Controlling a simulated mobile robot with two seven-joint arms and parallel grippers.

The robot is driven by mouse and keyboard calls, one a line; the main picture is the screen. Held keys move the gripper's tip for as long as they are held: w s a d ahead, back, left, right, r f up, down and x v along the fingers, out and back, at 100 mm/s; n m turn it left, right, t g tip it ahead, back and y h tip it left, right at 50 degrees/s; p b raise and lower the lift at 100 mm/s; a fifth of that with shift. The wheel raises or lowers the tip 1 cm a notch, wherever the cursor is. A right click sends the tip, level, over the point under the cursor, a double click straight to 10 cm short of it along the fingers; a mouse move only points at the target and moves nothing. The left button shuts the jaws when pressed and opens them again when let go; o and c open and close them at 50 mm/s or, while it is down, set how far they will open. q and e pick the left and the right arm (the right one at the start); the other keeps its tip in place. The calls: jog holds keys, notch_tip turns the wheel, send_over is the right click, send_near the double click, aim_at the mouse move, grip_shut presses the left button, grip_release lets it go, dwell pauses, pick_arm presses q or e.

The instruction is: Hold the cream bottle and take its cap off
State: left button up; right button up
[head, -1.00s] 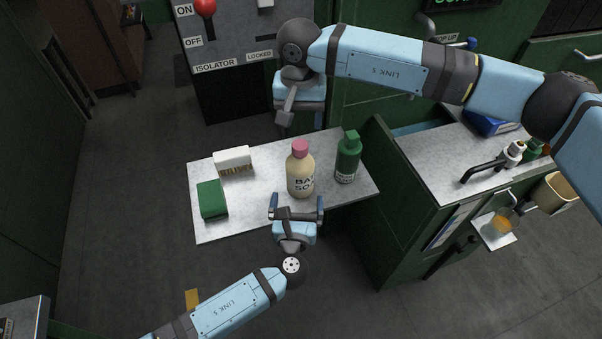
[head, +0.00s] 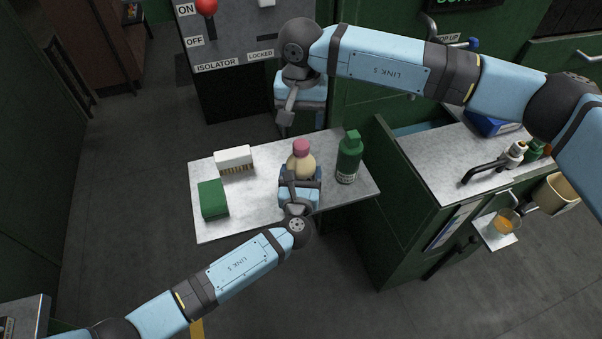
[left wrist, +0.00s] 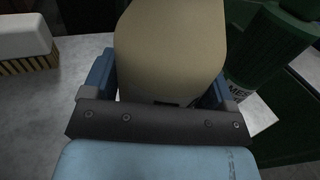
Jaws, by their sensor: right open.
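The cream bottle (head: 301,164) stands upright on the grey tabletop, with its pink cap (head: 301,147) on. My left gripper (head: 301,172) is at the near side of the bottle, below the cap, and hides its lower part and label. In the left wrist view the cream bottle (left wrist: 170,50) stands between the two blue fingers; a small gap shows at the left finger, so the jaws look open around it. My right gripper (head: 302,115) is open and empty beyond the far edge of the table, behind the bottle.
A green bottle (head: 348,160) stands close to the right of the cream bottle. A white brush (head: 234,156) and a green block (head: 212,199) lie on the left of the table (head: 250,215).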

aim_at(301, 144)
pick_arm(q)
jog(key=c, duration=1.3)
jog(key=shift+o, duration=0.2)
pick_arm(e)
jog(key=m, duration=0.6)
jog(key=shift+s+a+f, duration=0.1)
jog(key=shift+a, duration=0.05)
jog(key=m, duration=0.4)
jog(key=shift+s+f, duration=0.1)
jog(key=m, duration=0.4)
jog(key=shift+a+m, duration=0.15)
jog(key=shift+m, duration=0.15)
jog(key=m, duration=0.4)
jog(key=shift+s+a+f, duration=0.1)
jog(key=m, duration=1)
jog(key=shift+s+a+f+m, duration=0.15)
jog(key=shift+m, duration=0.25)
jog(key=m, duration=0.8)
jog(key=d+m, duration=0.1)
jog(key=m, duration=0.1)
jog(key=shift+w+r+m, duration=0.35)
jog(key=shift+w+m, duration=0.05)
jog(key=shift+f, duration=3.95)
jog(key=shift+c, duration=0.3)
